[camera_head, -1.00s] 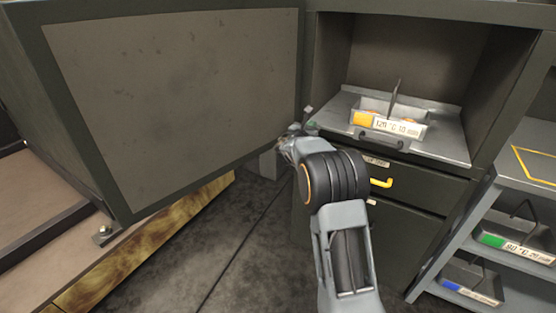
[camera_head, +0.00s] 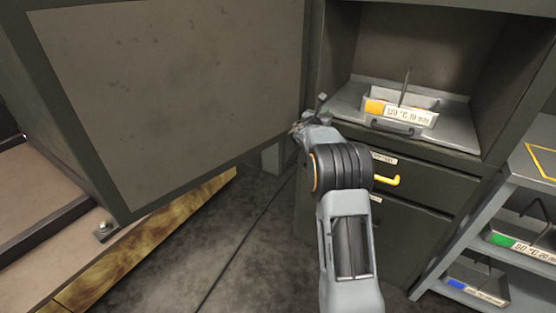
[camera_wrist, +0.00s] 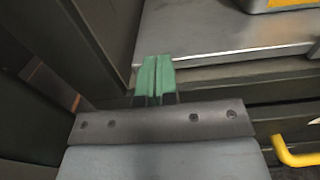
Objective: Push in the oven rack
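The oven rack (camera_head: 452,128) is a grey metal shelf with a dark front handle (camera_head: 393,127), lying in the open oven cavity. It also shows in the wrist view (camera_wrist: 220,35). A grey box with an orange patch and a "120 °C 10 min" label (camera_head: 407,114) sits on it. My gripper (camera_head: 318,104) is at the rack's left front corner. In the wrist view its green fingertips (camera_wrist: 154,76) are together with nothing visible between them, overlapping the rack's front corner; contact is hard to tell.
The open oven door (camera_head: 180,95) stands close to my gripper's left. Below the rack is a drawer with a yellow handle (camera_head: 387,181). At right a grey shelf unit (camera_head: 525,170) holds boxes with green and blue patches.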

